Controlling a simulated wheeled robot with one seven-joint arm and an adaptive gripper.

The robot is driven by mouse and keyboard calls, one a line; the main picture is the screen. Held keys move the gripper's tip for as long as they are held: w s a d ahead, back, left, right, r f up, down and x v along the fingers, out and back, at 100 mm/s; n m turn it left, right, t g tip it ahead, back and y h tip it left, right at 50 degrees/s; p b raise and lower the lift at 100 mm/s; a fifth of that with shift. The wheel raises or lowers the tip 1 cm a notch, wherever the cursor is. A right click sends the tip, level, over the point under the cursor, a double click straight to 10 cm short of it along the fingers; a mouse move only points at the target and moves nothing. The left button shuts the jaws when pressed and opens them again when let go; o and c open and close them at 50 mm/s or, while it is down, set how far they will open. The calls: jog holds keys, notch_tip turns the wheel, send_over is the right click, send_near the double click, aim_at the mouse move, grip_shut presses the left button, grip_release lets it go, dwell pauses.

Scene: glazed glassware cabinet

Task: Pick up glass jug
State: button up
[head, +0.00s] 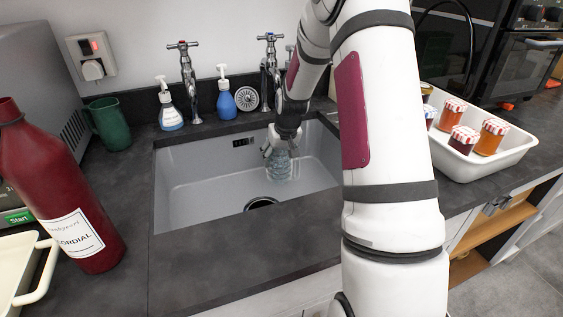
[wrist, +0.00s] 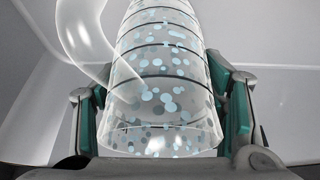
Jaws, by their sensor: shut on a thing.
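The glass jug (head: 280,165) is clear, with dark bands and pale blue dots, and hangs or stands inside the sink at its right side. In the wrist view the jug (wrist: 165,85) fills the middle, with its clear handle (wrist: 88,40) to the left. My gripper (head: 278,150) reaches down into the sink and is shut on the jug. In the wrist view its green-padded fingers (wrist: 163,110) lie on both sides of the body. I cannot tell whether the jug's base touches the sink floor.
The sink (head: 210,185) has walls around the jug and a dark drain (head: 262,203) just below left. Taps (head: 187,85) and soap bottles (head: 226,100) stand behind. A red bottle (head: 55,190) and green mug (head: 109,124) are left; a white tray of jars (head: 510,150) is right.

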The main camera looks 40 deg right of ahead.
jog(key=shift+r, duration=0.15)
jog(key=s+a+r+p, duration=0.1)
jog(key=s+a+r, duration=0.1)
jog(key=s, duration=0.5)
jog(key=s+a+r+p, duration=0.1)
jog(key=s+r, duration=0.1)
jog(key=s, duration=0.6)
jog(key=shift+s+a+r+p, duration=0.15)
jog(key=shift+a+r+p, duration=0.15)
jog(key=shift+a+r, duration=0.1)
dwell(0.8)
